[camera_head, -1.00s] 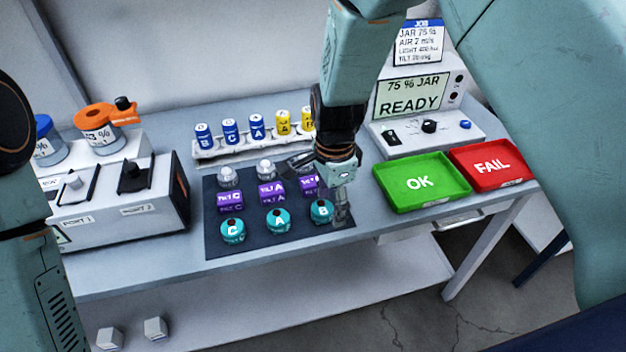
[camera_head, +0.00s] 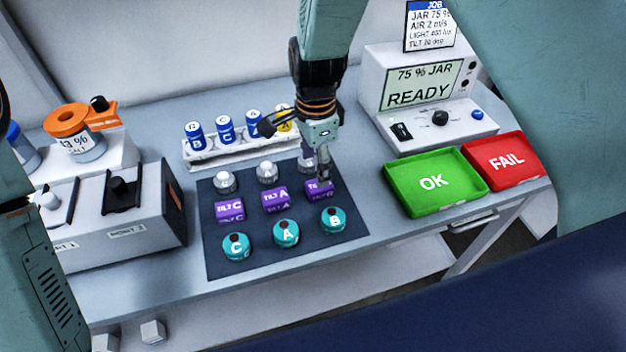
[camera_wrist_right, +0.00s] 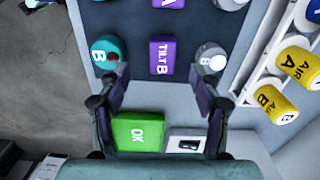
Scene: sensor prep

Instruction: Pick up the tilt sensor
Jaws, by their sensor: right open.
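Three purple tilt sensors lie on the dark mat (camera_head: 218,262) in the middle row: TILT C (camera_head: 229,210), TILT A (camera_head: 276,199) and TILT B (camera_head: 316,190). My right gripper (camera_head: 322,172) points down over TILT B and partly covers it in the head view. In the right wrist view TILT B (camera_wrist_right: 162,56) lies centred ahead of the two spread fingers (camera_wrist_right: 162,86), with nothing between them. The gripper is open and empty. I cannot tell its exact height above the sensor. My left gripper is not in view; only its arm shows at the left edge.
Teal round sensor B (camera_head: 333,220) and a white-domed sensor (camera_wrist_right: 211,58) flank TILT B. Behind the mat is a rack (camera_head: 205,158) of blue and yellow cylinders. The green OK tray (camera_head: 398,192) and red FAIL tray (camera_head: 530,178) are right; a grey port box (camera_head: 150,215) is left.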

